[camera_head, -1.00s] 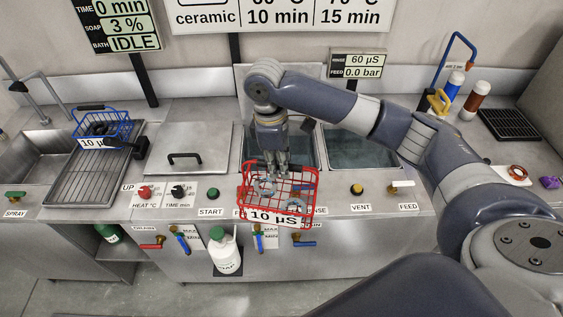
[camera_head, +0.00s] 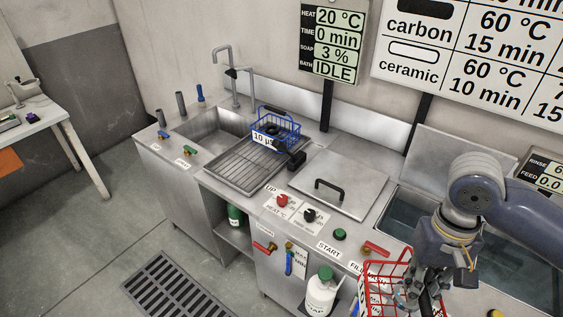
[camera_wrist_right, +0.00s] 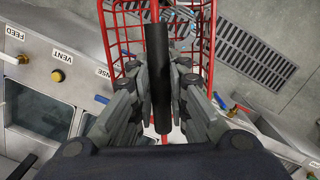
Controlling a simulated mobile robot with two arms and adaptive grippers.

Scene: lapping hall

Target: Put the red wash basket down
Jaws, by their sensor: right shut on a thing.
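The red wash basket (camera_head: 371,291) is at the lower right of the head view, partly cut off by the picture edge. My right gripper (camera_head: 420,290) is above it and shut on its black handle. In the right wrist view the black handle (camera_wrist_right: 157,75) lies between the fingers of my gripper (camera_wrist_right: 160,105), with the red wire rim (camera_wrist_right: 109,40) around it. The basket hangs over the front edge of the counter. My left gripper is not in view.
A blue basket (camera_head: 262,128) stands on the ribbed drainboard (camera_head: 228,163) beside the empty sink (camera_head: 205,128). A closed lid with a black handle (camera_head: 331,190) covers one bath. An open water-filled bath (camera_head: 405,215) lies behind my right arm. A white soap bottle (camera_head: 320,293) stands below the counter front.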

